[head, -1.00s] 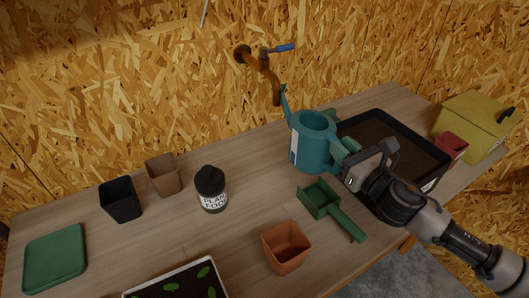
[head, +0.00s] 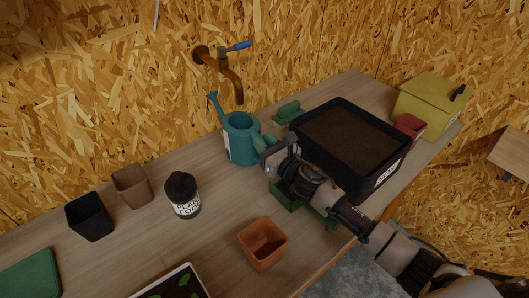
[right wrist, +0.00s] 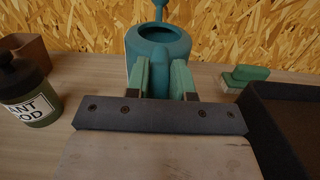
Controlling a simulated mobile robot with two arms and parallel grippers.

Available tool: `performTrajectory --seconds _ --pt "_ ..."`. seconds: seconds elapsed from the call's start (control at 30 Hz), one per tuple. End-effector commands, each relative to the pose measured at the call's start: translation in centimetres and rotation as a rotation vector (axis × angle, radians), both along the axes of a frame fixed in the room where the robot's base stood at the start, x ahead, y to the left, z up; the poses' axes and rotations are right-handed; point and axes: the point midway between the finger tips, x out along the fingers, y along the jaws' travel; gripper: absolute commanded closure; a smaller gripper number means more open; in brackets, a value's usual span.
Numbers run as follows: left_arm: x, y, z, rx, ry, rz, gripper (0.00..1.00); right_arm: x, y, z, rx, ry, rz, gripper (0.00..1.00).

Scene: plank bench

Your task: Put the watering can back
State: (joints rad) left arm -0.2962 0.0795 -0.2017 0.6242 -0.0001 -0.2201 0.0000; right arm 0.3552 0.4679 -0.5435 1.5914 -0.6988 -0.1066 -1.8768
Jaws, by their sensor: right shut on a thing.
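The teal watering can (head: 241,140) is upright at the back of the bench, below and slightly right of the tap; its spout points up to the left. In the right wrist view the two green fingers (right wrist: 160,78) stand either side of the can's back, and the can's round open top (right wrist: 158,40) faces me. I cannot tell whether its base touches the bench. My left gripper is out of view.
A brass tap (head: 225,78) juts from the wall. A plant food bottle (head: 182,195) stands left.

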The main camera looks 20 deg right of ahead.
Motion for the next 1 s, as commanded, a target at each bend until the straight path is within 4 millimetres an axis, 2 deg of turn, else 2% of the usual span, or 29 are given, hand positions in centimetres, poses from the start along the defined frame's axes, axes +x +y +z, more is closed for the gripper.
performTrajectory --seconds 0.1,0.2,0.47,0.5,0.63,0.67,1.0 --pt "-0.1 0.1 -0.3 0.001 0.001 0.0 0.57 -0.1 0.1 -2.0 0.007 0.004 -0.001 1.0" --pt "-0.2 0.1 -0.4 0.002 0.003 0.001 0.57 0.0 0.1 -3.0 0.005 0.001 -0.001 1.0" --pt "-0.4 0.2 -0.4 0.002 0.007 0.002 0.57 0.0 0.0 -3.4 0.001 -0.001 0.0 1.0" --pt "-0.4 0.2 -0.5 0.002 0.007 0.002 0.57 -0.1 0.0 -3.7 0.0 0.004 -0.001 0.74" --pt "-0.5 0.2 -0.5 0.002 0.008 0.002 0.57 -0.1 0.0 -3.7 0.0 0.004 -0.001 0.54" --pt "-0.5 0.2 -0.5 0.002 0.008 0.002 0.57 -0.1 0.0 -3.7 0.0 0.004 -0.001 0.52" --pt "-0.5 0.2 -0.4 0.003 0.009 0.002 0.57 -0.5 -0.3 -3.7 0.0 0.005 -0.002 0.52"
